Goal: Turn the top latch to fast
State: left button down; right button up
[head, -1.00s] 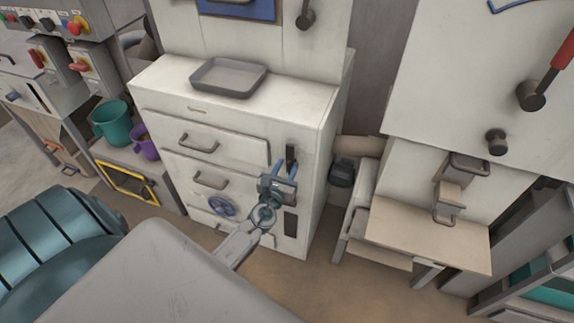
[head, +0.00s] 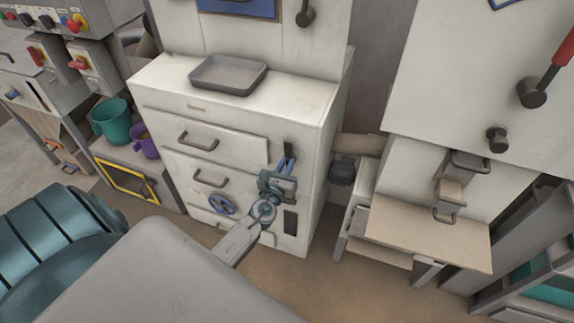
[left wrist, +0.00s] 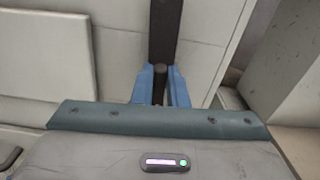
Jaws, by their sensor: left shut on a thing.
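The top latch (head: 288,148) is a dark upright lever on the right part of the white cabinet's front, beside the top drawer. My left gripper (head: 286,164) is at its lower end, with the blue fingers closed in. In the left wrist view the latch (left wrist: 163,35) runs down from the top edge as a dark bar. Its rounded lower end sits between the two blue fingers of my left gripper (left wrist: 160,86), which are shut on it. The fingers hide part of the latch. My right gripper is in neither view.
A beige bench (head: 430,232) stands to the right.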

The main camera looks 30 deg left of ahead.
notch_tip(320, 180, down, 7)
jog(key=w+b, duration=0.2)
jog(key=b, duration=0.5)
pick_arm(q)
jog(key=shift+s+a+f+n+b, duration=0.1)
jog(key=shift+a+f+n+b, duration=0.45)
jog(key=shift+n, duration=2.4)
jog(key=shift+s+f+n+b, duration=0.1)
jog(key=shift+n+b, duration=0.85)
jog(key=shift+n, duration=1.95)
jog(key=shift+s+a+f+n+b, duration=0.1)
jog(key=shift+a+f+n+b, duration=0.45)
jog(key=shift+n, duration=2.4)
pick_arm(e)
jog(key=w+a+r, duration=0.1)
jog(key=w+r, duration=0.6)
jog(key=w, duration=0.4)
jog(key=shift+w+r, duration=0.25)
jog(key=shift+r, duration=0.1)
pick_arm(q)
jog(key=shift+d+r, duration=0.2)
jog(key=shift+d, duration=0.1)
jog(key=c, duration=1.4)
grip_release()
jog(key=shift+w, duration=0.1)
jog(key=shift+c, duration=0.2)
